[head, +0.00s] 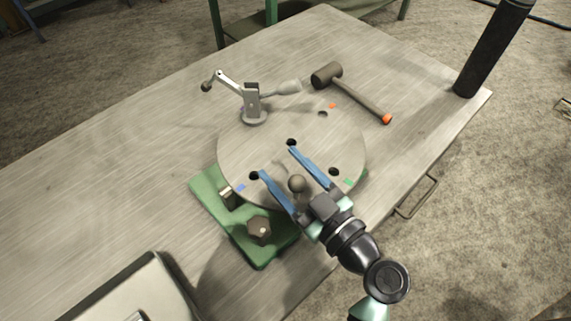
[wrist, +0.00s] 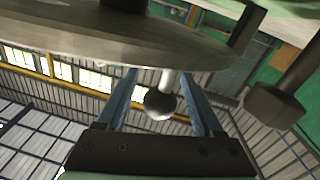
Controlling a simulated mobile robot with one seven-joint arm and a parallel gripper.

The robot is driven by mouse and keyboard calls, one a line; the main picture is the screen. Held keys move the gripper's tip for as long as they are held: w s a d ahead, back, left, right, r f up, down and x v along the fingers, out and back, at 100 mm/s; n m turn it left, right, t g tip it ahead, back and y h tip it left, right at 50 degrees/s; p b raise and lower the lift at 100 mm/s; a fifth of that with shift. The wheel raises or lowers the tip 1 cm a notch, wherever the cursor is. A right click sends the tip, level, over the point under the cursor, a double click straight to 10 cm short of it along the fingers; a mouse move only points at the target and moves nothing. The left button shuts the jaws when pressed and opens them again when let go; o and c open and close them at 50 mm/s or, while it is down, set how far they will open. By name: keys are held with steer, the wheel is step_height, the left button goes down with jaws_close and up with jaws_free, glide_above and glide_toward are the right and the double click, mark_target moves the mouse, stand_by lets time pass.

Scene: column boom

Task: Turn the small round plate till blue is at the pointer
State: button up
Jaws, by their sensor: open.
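The small round plate (head: 310,145) is a grey disc with dark holes, lying on a green base (head: 213,192). Its rim carries a blue mark (head: 240,188) at front left, a green mark (head: 348,182) at right and an orange mark (head: 332,105) at the back. A small pale piece (head: 228,197) on the base, close by the blue mark, may be the pointer. A ball-ended knob (head: 297,184) stands on the plate near its front edge. My gripper (head: 277,162) is open, its blue fingers on either side of the knob, which also shows between them in the wrist view (wrist: 160,104).
A dark hex knob (head: 259,230) stands on the base, close to my left finger. A lever clamp (head: 252,101) rises at the plate's back left. A mallet (head: 352,92) lies behind it. A black post (head: 490,50) stands at the far right corner.

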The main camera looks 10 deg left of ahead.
jaws_close()
stand_by(0.4)
stand_by(1.1)
